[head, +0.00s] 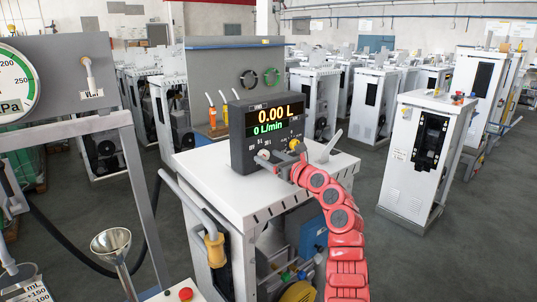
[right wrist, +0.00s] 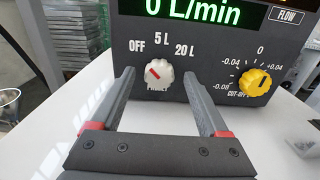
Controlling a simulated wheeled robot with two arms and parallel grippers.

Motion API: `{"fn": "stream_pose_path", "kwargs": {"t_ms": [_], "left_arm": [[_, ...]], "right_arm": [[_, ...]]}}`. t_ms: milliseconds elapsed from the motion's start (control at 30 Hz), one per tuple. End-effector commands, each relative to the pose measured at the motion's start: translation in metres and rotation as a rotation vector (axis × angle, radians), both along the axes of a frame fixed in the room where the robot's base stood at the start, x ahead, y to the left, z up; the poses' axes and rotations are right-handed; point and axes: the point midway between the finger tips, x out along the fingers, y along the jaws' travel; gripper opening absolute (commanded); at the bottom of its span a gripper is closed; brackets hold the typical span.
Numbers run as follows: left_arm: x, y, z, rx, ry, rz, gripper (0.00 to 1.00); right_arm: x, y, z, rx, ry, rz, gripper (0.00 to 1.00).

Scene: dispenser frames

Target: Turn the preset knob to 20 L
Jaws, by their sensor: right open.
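The preset knob (right wrist: 159,74) is a white round knob with a red mark on the front of the dark dispenser display unit (head: 236,140). In the right wrist view its red mark points up and left, toward the OFF label; 5 L is above it and 20 L to its upper right. My right gripper (right wrist: 159,78) is open, with one finger on each side of the knob and visible gaps between. In the head view the gripper (head: 284,158) is at the unit's front, partly hidden by my red arm. My left gripper is not in view.
A yellow knob (right wrist: 255,82) with its own scale sits to the right of the preset knob. The display (head: 270,120) reads 0.00 L and 0 L/min. The unit stands on a white cabinet top (head: 203,165). A metal funnel (head: 111,242) is at lower left.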

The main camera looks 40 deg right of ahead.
Motion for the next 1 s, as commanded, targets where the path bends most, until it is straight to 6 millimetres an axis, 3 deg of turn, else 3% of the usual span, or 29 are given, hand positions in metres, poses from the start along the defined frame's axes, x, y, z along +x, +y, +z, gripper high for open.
{"fn": "stream_pose_path", "kwargs": {"t_ms": [367,467,800,1000], "left_arm": [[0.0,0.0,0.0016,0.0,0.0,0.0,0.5],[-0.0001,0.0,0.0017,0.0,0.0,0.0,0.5],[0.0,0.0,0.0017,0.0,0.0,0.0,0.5],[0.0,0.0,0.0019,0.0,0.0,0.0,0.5]], "right_arm": [[0.008,0.0016,0.0,-0.003,0.0,0.001,0.78],[0.0079,0.0015,0.0,-0.002,0.0,0.001,0.64],[0.0077,0.0014,0.0002,-0.002,0.0,0.0,0.03],[0.0077,0.0013,0.0003,0.002,0.0,0.0,0.0]]}}
